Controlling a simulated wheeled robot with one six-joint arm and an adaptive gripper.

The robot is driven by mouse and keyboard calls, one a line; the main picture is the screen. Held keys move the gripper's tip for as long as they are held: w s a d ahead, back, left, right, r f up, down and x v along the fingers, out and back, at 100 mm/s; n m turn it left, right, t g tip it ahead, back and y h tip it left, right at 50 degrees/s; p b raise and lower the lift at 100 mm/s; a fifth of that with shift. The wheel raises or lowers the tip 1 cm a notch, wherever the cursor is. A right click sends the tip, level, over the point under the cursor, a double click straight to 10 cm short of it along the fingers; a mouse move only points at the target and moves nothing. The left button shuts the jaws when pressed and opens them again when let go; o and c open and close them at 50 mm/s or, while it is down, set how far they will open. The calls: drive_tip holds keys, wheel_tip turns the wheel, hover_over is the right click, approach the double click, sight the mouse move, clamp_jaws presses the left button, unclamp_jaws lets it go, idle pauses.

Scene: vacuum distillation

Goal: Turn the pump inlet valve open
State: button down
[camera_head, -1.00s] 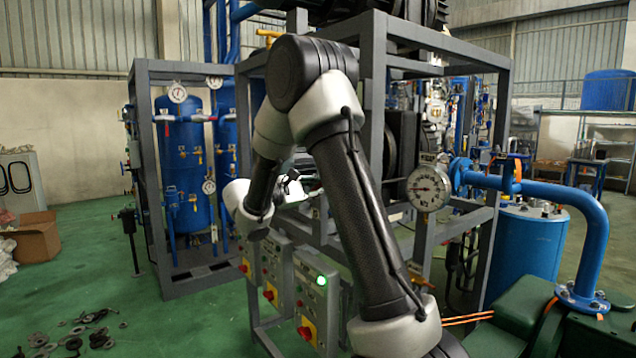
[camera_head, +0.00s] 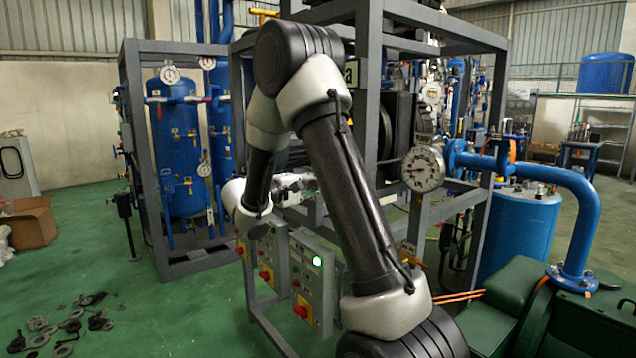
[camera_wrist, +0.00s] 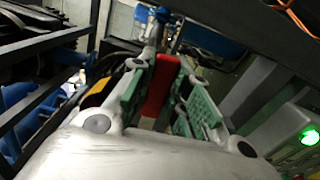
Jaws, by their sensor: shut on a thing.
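A red valve handle (camera_wrist: 158,85) stands between the green-padded fingers of my gripper (camera_wrist: 163,92) in the wrist view, and the fingers are shut on it. A metal valve body and blue piping (camera_wrist: 158,25) show beyond the handle. How far the handle is turned cannot be told. In the head view my gripper (camera_head: 296,184) reaches inside the grey frame, partly hidden behind my arm, and the handle cannot be made out there.
Grey frame posts (camera_head: 368,110) and bars stand close around my arm. Control boxes with red knobs (camera_head: 312,285) hang just below. A pressure gauge (camera_head: 423,168) and blue pipe (camera_head: 540,190) are at right. Green floor (camera_head: 90,270) is open at left, with scattered black parts.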

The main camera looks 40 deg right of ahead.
idle(0.3)
drive_tip(key=c, duration=1.3)
unclamp_jaws()
drive_tip(key=a, duration=1.2)
drive_tip(key=shift+s, duration=0.25)
drive_tip(key=shift+f, duration=0.1)
